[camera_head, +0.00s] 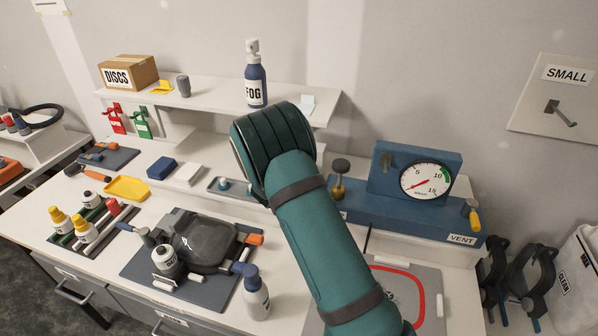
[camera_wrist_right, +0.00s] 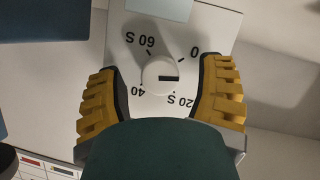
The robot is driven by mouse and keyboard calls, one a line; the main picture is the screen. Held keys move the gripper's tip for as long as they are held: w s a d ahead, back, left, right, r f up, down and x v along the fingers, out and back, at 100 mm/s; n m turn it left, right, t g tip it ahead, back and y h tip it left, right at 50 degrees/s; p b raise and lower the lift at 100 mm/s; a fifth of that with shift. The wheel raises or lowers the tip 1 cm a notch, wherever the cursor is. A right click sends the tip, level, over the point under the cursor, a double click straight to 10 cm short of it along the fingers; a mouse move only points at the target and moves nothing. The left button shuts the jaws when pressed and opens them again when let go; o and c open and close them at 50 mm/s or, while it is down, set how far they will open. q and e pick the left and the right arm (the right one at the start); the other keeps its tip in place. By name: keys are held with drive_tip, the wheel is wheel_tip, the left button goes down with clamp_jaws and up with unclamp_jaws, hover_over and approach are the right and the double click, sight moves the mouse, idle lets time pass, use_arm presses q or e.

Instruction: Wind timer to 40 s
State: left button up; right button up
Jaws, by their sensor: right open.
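The timer's white dial plate (camera_wrist_right: 190,25) shows in the right wrist view, upside down, with marks 0, 20 S, 40 and 60 S. Its round white knob (camera_wrist_right: 152,72) sits in the middle. My right gripper (camera_wrist_right: 163,82) is open, with one yellow ribbed finger on each side of the dial. Both fingers are apart from the knob. In the head view my teal arm hides the timer and this gripper. My left gripper is not in view.
A blue vent unit (camera_head: 385,212) with a gauge (camera_head: 425,182) stands right of my arm. A shelf (camera_head: 215,91) holds a FOG bottle (camera_head: 255,78) and a DISCS box (camera_head: 128,73). A dark tray (camera_head: 135,262) with a grey device and bottles lies front left.

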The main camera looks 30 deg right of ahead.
drive_tip(key=v, duration=1.2)
